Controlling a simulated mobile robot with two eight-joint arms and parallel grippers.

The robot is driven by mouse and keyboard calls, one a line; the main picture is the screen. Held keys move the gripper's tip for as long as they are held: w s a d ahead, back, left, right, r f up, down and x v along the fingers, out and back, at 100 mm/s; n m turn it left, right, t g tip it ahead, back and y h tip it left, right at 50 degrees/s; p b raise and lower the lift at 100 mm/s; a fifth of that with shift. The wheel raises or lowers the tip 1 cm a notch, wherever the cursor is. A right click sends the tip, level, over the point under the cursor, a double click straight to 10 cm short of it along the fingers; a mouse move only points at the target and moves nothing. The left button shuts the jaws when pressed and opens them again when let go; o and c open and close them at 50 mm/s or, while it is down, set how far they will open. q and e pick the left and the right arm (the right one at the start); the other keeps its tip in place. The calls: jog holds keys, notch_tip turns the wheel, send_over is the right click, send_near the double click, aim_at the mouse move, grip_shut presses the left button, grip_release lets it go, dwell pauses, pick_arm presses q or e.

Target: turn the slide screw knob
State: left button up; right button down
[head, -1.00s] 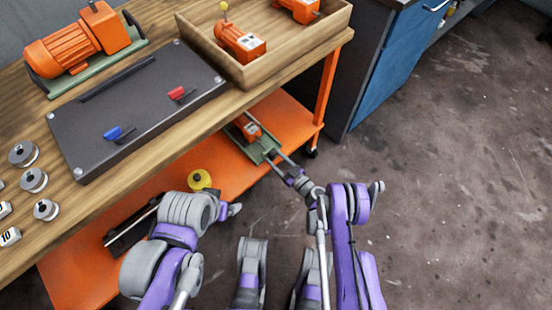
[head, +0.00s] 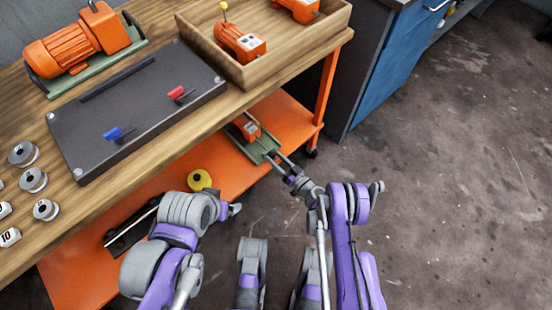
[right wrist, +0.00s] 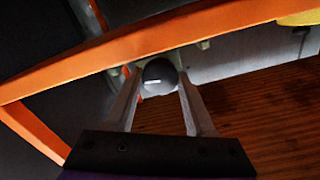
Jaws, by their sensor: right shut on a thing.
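The slide screw knob (right wrist: 160,76) is a dark round knob with a small light mark on its face, seen in the right wrist view. My right gripper (head: 277,158) is shut on it, with one finger on each side, at the near end of a green-based unit (head: 262,148). This unit, with an orange motor (head: 248,127), sits on the orange lower shelf (head: 182,172). In the head view the knob is too small and covered to make out. My left gripper (head: 235,209) is low beside the shelf, away from the unit; its fingers are not clear.
The wooden tabletop (head: 75,220) overhangs the shelf. An orange bar (right wrist: 130,48) crosses close above the knob. A yellow round object (head: 199,180) lies on the shelf. A dark board (head: 150,95) and a wooden tray (head: 300,60) are above. The floor at right is clear.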

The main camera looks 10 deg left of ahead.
jog(key=shift+m, duration=0.9)
jog(key=shift+c, duration=1.2)
grip_release()
